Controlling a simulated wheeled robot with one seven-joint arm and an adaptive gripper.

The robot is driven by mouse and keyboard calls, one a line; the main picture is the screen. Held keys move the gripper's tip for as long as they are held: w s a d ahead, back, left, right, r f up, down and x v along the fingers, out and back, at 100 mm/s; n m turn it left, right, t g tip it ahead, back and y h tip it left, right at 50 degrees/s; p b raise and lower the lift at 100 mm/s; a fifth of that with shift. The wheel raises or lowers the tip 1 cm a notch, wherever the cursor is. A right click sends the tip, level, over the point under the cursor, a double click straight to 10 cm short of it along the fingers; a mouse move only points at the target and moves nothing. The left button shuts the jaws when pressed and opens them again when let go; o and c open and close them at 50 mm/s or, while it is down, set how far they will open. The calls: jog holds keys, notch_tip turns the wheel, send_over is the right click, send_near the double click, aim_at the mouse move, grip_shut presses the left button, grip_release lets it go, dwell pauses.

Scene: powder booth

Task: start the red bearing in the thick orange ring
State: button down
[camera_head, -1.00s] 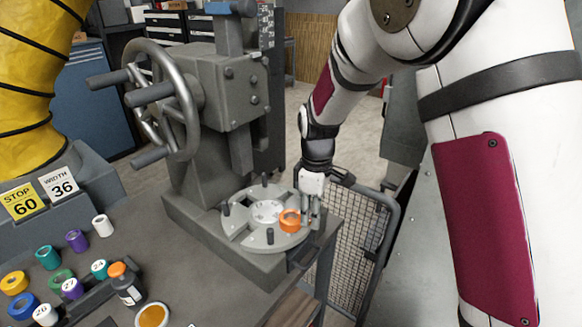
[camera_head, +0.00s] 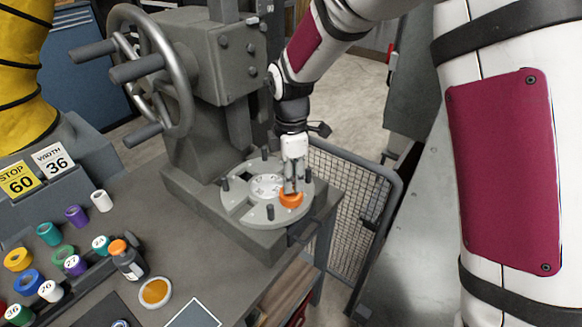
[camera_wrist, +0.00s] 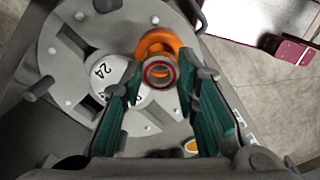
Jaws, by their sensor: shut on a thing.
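The thick orange ring (camera_head: 291,200) lies on the round grey press plate, near its right front edge. It also shows in the wrist view (camera_wrist: 158,42), partly covered by the red bearing. The red bearing (camera_wrist: 159,74), a small ring with a red rim and a grey inside, is held between my fingertips. My gripper (camera_head: 292,186) is above the orange ring, shut on the bearing. In the wrist view my gripper (camera_wrist: 158,80) has a teal-padded finger on each side of it. The bearing appears offset from the ring's middle there; I cannot tell whether they touch.
The press column and handwheel (camera_head: 150,75) stand behind left. Several coloured rolls, a bottle (camera_head: 128,262) and an orange-filled dish (camera_head: 155,291) are on the bench at left.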

jog(key=shift+f, duration=0.4)
jog(key=shift+f, duration=0.8)
jog(key=c, duration=1.2)
grip_release()
jog(key=shift+o, duration=0.2)
notch_tip(320, 180, up, 12)
